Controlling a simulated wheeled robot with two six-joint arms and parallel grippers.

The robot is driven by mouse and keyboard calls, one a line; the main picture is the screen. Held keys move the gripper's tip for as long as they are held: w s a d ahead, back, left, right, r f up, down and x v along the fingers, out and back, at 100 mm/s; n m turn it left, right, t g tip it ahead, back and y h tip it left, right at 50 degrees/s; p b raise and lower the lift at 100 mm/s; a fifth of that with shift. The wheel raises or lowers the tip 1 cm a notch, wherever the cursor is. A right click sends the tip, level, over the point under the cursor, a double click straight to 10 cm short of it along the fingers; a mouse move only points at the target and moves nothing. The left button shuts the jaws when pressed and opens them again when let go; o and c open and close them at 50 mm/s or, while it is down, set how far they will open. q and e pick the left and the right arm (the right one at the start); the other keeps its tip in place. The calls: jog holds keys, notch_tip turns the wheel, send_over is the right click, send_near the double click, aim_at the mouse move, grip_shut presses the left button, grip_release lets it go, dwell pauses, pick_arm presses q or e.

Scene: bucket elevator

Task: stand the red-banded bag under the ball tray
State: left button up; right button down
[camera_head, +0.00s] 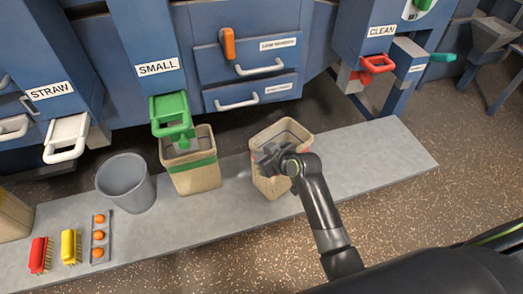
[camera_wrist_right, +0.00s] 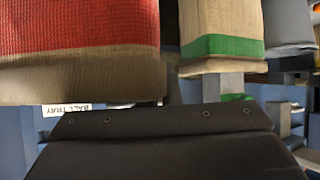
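The red-banded bag (camera_head: 294,132) is an open-topped tan bag standing upright on the grey ledge, right of the green-banded bag. Its red band (camera_wrist_right: 75,25) fills the upper left of the wrist view, which looks upside down. My right gripper (camera_head: 272,158) is at the near side of this bag and hides most of the band in the head view. Whether its fingers are closed on the bag is hidden. A label reading BALL TRAY (camera_wrist_right: 67,109) shows upside down behind the bag in the wrist view. My left gripper is not in view.
A green-banded bag (camera_head: 195,178) stands under the green SMALL handle, beside a grey bucket (camera_head: 126,183). Red (camera_head: 40,255) and yellow (camera_head: 71,247) brushes and a strip of orange balls (camera_head: 99,239) lie at left. The ledge (camera_head: 380,160) is clear at right. Drawers (camera_head: 250,70) are behind.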

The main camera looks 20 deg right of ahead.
notch_tip(320, 180, down, 2)
jog(key=shift+f, duration=0.1)
jog(key=c, duration=1.9)
grip_release()
jog(key=shift+f, duration=0.2)
jog(key=shift+c, duration=0.2)
jog(key=o, duration=0.3)
jog(key=shift+s, duration=0.1)
jog(key=shift+r, duration=0.1)
